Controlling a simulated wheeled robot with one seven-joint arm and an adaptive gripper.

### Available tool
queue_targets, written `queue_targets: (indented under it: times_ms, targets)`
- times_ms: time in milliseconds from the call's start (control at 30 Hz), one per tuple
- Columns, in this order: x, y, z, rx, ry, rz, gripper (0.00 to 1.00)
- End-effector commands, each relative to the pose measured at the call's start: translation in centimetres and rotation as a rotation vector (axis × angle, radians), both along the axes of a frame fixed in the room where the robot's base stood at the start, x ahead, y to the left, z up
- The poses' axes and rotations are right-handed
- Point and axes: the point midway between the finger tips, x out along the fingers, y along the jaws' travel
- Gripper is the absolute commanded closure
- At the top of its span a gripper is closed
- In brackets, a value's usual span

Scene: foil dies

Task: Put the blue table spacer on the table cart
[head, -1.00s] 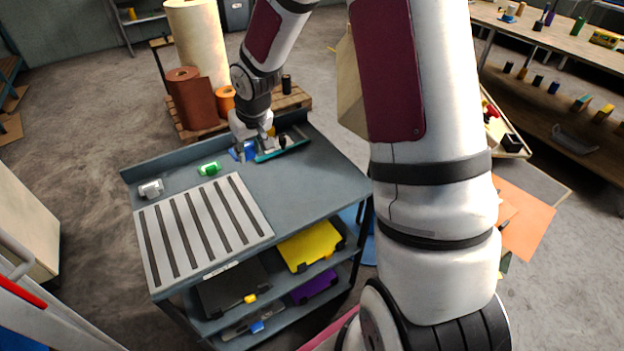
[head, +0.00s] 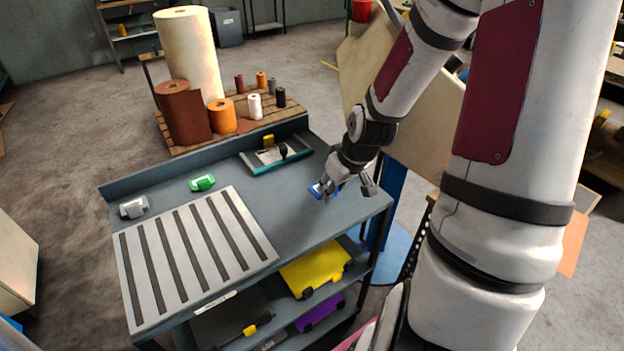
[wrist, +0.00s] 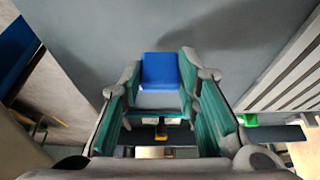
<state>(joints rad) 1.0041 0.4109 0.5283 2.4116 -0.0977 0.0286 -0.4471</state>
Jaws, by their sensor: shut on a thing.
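The blue table spacer (head: 317,190) is between the fingers of my gripper (head: 328,188), over the right part of the grey table cart's top (head: 270,205). In the wrist view, the blue spacer (wrist: 161,70) sits between the two green-padded fingertips of my gripper (wrist: 160,95), and the gripper is shut on it. The spacer is at or just above the cart top; I cannot tell whether it touches. My fingers hide part of it in the head view.
A green spacer (head: 202,183) and a pale grey one (head: 133,207) lie on the cart's left side. A slotted light plate (head: 197,250) covers the front left. A teal-edged tray (head: 277,157) is at the back. Rolls stand on a pallet behind. Cart top around my gripper is clear.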

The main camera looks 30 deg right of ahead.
Motion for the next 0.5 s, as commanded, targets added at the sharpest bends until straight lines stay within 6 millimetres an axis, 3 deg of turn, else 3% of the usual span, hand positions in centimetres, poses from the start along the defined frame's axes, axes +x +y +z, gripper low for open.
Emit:
queue_targets:
  times_ms: [33, 300, 500]
  targets:
    - [1.6, -0.2, -0.4, -0.001, -0.002, 0.003, 0.99]
    - [7.9, -1.6, -0.9, 0.000, -0.001, 0.002, 0.99]
    - [11.2, -2.4, -1.1, 0.001, 0.000, 0.001, 0.99]
